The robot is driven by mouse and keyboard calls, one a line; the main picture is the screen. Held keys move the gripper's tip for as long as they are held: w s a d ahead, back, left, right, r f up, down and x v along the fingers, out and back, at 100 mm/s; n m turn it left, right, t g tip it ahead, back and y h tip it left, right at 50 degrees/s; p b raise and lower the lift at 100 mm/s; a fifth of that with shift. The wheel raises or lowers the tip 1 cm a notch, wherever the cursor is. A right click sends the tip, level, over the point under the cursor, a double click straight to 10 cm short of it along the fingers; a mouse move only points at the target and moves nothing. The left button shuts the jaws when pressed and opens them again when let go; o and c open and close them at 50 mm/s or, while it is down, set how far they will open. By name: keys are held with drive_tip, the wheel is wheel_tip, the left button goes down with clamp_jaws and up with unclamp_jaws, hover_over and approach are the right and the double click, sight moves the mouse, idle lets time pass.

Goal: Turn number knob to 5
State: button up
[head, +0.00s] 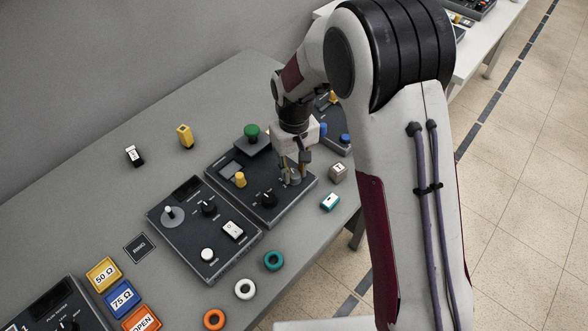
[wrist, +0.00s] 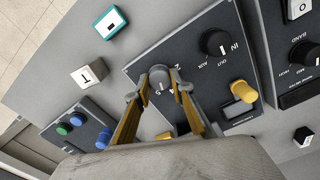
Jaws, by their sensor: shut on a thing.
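The number knob (wrist: 160,77) is a round grey dial with small digits around it, on a dark panel (wrist: 140,60). In the wrist view, my gripper (wrist: 158,86) has one fingertip at each side of the knob and is shut on it. A 2 shows near the right finger and small digits show below the knob. I cannot tell for sure which digit its mark points to. In the head view, my gripper (head: 292,180) reaches down onto the right end of the middle panel (head: 262,212), and its fingers partly hide the knob.
A black knob (head: 268,199) and a yellow knob (head: 240,180) stand on the same panel, with a green knob (head: 252,131) behind. A beige cube (head: 338,172) and a teal block (head: 330,202) lie close on the right. A panel with blue buttons (head: 345,138) stands behind my gripper.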

sight(294, 173)
drive_tip(key=shift+m, duration=2.2)
drive_tip(key=o, duration=1.1)
drive_tip(key=shift+r, duration=0.15)
drive_tip(key=shift+r, duration=3.65)
